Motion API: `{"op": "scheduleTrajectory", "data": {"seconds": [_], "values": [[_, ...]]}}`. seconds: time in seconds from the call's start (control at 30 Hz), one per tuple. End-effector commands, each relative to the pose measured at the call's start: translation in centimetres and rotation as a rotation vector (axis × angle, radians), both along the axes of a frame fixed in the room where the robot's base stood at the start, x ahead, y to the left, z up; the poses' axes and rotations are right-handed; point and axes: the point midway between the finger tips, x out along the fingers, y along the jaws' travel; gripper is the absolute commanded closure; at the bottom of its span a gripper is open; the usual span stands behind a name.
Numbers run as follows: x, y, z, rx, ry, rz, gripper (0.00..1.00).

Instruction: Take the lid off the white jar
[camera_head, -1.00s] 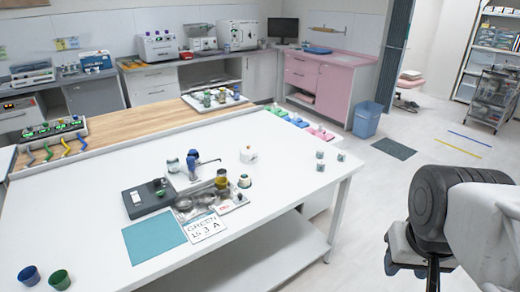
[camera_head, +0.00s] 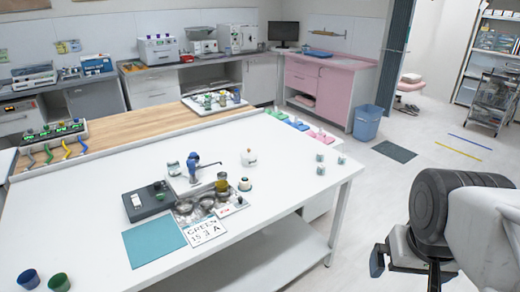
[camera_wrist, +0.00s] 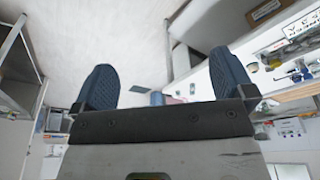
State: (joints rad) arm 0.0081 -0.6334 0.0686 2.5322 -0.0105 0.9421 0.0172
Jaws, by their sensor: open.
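The white jar (camera_head: 249,157) stands upright on the white table, right of the blue-headed tap-like device, with a small knob at its top. It is small in the head view, so the lid's edge is hard to make out. My gripper (camera_head: 406,266) is at the lower right, off the table's right end and well apart from the jar. In the wrist view its two dark blue ribbed fingers (camera_wrist: 164,82) are spread wide with nothing between them. I cannot pick out the jar in the wrist view.
The white table (camera_head: 100,225) also holds a blue-headed device (camera_head: 192,167), a metal tray with cups (camera_head: 205,203), a dark scale (camera_head: 147,200), a teal mat (camera_head: 154,242) and several small grey-green pots (camera_head: 320,170) near the right edge. Bare tabletop surrounds the jar.

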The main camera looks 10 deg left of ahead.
Motion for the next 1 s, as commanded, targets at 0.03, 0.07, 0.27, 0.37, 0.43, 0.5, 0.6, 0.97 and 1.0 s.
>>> {"op": "scheduleTrajectory", "data": {"seconds": [0.03, 0.07, 0.27, 0.37, 0.43, 0.5, 0.6, 0.97, 1.0], "values": [[0.0, 0.0, 0.0, 0.0, 0.0, 0.0, 0.0], [0.0, 0.0, 0.0, 0.0, 0.0, 0.0, 0.0], [0.5, 0.1, 0.3, -0.001, 0.001, 0.008, 0.0], [1.2, 0.2, 0.8, -0.004, 0.003, 0.022, 0.0], [2.1, 0.3, 1.2, -0.006, 0.007, 0.039, 0.0], [3.1, 0.5, 1.8, -0.009, 0.01, 0.057, 0.0], [5.0, 0.8, 2.7, -0.015, 0.016, 0.093, 0.0], [13.0, 2.5, 6.0, -0.038, 0.037, 0.237, 0.0], [13.9, 2.7, 6.3, -0.041, 0.039, 0.253, 0.0]]}}
